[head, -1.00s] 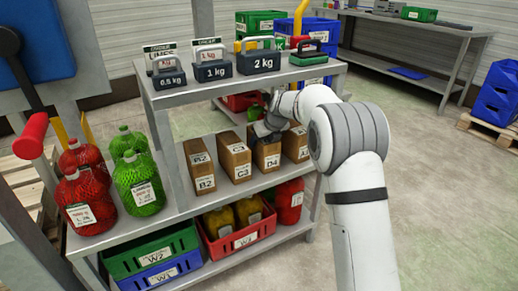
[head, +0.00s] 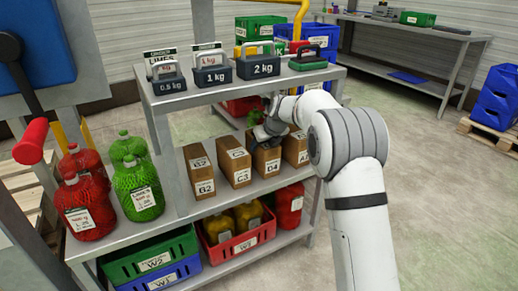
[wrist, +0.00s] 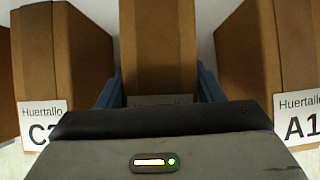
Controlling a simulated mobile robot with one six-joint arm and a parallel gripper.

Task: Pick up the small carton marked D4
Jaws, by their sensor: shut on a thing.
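The small carton marked D4 (head: 267,160) is brown cardboard and stands upright on the middle shelf, between the C3 and A1 cartons. My gripper (head: 266,137) is at the top of it, reaching in from the right. In the wrist view the carton (wrist: 158,45) sits between the two blue fingers of my gripper (wrist: 160,88), which are shut on its sides. Its label is mostly hidden there behind the gripper body. I cannot make out any gap under the carton.
The C3 carton (head: 234,160) and B2 carton (head: 199,172) stand to the left, and the A1 carton (head: 296,149) close on the right. The upper shelf (head: 205,93) with weights is above. Red and green netted bags (head: 136,185) stand farther left.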

